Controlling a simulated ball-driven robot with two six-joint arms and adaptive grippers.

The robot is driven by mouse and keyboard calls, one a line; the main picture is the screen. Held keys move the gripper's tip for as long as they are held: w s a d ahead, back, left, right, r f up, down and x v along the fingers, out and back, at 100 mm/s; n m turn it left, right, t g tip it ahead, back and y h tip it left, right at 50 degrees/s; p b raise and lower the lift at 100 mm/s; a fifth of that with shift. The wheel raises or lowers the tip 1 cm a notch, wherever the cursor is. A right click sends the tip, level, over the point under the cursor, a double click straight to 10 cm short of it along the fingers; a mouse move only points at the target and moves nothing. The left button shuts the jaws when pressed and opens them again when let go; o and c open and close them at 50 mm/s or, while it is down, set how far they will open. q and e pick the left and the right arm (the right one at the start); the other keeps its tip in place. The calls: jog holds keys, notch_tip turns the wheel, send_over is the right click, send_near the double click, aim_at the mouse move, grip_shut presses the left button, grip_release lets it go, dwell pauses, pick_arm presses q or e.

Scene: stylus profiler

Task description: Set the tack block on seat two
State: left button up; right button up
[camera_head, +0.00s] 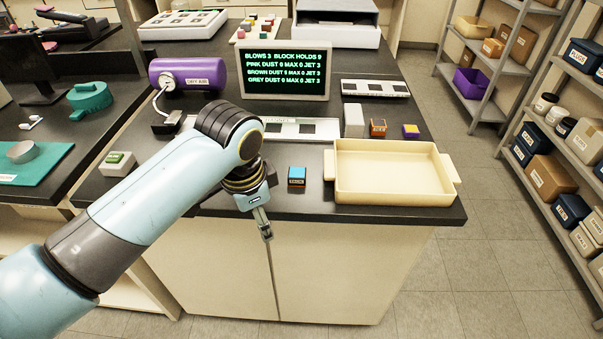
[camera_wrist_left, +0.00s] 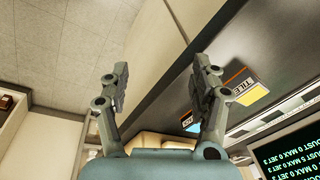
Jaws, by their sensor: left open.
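A small blue-and-orange block (camera_head: 297,177) stands near the counter's front edge, left of the cream tray; its label is too small to read in the head view. Behind the tray are an orange-brown block (camera_head: 378,127) and a purple-and-yellow block (camera_head: 410,131). I cannot tell which is the tack block. A pale strip with square places (camera_head: 315,128) lies behind my left arm, partly hidden; seat numbers are unreadable. My left gripper (camera_head: 265,228) hangs at the counter's front edge, left of the blue-and-orange block, apart from it. The left wrist view shows its fingers (camera_wrist_left: 160,85) spread and empty.
A cream tray (camera_head: 395,200) stands at the counter's right front. A white block (camera_head: 353,120), a second strip (camera_head: 375,88), a screen with green text (camera_head: 285,70) and a purple cylinder (camera_head: 188,74) stand behind. Shelves (camera_head: 560,130) line the right, across open floor.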

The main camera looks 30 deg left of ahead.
pick_arm(q)
jog(key=w+r+m, duration=0.1)
jog(key=w, duration=0.1)
jog(key=w+r, duration=0.1)
jog(key=w, duration=0.1)
jog(key=w+r+m, duration=0.1)
jog(key=w, duration=0.1)
jog(key=shift+a+r+m+g+p, duration=0.25)
jog(key=shift+a+m+g+p, duration=0.05)
jog(key=shift+a+g+p, duration=0.1)
jog(key=w+r+m+g+p, duration=0.1)
jog(key=w+r+m, duration=0.2)
jog(key=w+r, duration=0.4)
send_over(292, 172)
jog(key=shift+m+h, duration=0.4)
notch_tip(292, 172, down, 5)
jog(key=shift+d+f, duration=0.15)
jog(key=shift+f, duration=0.05)
notch_tip(292, 172, down, 4)
jog(key=shift+s+f+p, duration=0.1)
jog(key=shift+f+p, duration=0.05)
jog(key=shift+p, duration=0.3)
jog(key=shift+f, duration=0.55)
jog(key=c, duration=1.1)
pick_arm(e)
jog(key=r, duration=0.1)
jog(key=w+r, duration=0.1)
jog(key=shift+r, duration=0.4)
